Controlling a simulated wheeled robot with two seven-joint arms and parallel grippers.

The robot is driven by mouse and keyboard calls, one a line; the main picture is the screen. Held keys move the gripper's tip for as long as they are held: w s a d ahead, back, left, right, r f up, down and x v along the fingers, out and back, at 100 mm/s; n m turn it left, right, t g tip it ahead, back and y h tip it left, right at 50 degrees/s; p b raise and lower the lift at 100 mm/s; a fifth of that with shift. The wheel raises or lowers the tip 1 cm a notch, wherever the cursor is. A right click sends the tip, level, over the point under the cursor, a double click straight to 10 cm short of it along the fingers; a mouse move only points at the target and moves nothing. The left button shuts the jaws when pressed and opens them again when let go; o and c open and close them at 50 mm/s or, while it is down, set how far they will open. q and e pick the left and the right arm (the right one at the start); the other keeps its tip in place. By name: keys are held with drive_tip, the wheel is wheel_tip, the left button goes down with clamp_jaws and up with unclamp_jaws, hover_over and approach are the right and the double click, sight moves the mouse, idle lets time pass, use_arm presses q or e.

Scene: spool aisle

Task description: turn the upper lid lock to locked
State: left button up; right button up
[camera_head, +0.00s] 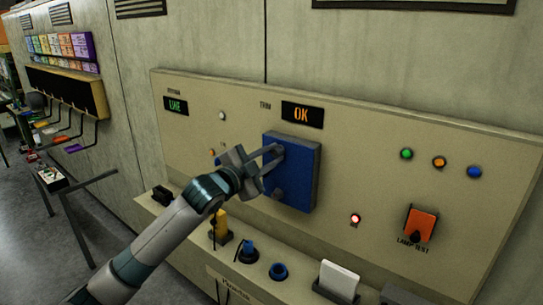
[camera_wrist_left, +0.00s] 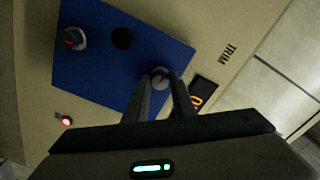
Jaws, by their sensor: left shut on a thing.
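The blue lid (camera_head: 303,172) is on the beige panel, and it also shows in the left wrist view (camera_wrist_left: 108,78). My left gripper (camera_head: 274,153) is at its upper part, shut on the upper lid lock (camera_wrist_left: 160,74), a small round grey knob with a red mark. The fingers hide part of this knob, so its exact turn is hard to read. The lower lid lock (camera_head: 278,193) is a similar knob, free of the gripper; it shows in the wrist view (camera_wrist_left: 72,38) with a red mark. My right gripper is not in view.
An OK display (camera_head: 301,115) sits above the lid. A red light (camera_head: 355,219) and an orange switch plate (camera_head: 421,222) are to its right.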

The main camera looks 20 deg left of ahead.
use_arm(q)
drive_tip(key=o, duration=1.1)
drive_tip(key=shift+c, duration=0.2)
drive_tip(key=shift+s+a, duration=0.1)
drive_tip(key=b+v, duration=0.6)
drive_tip(key=v, duration=1.1)
drive_tip(key=shift+b, duration=0.35)
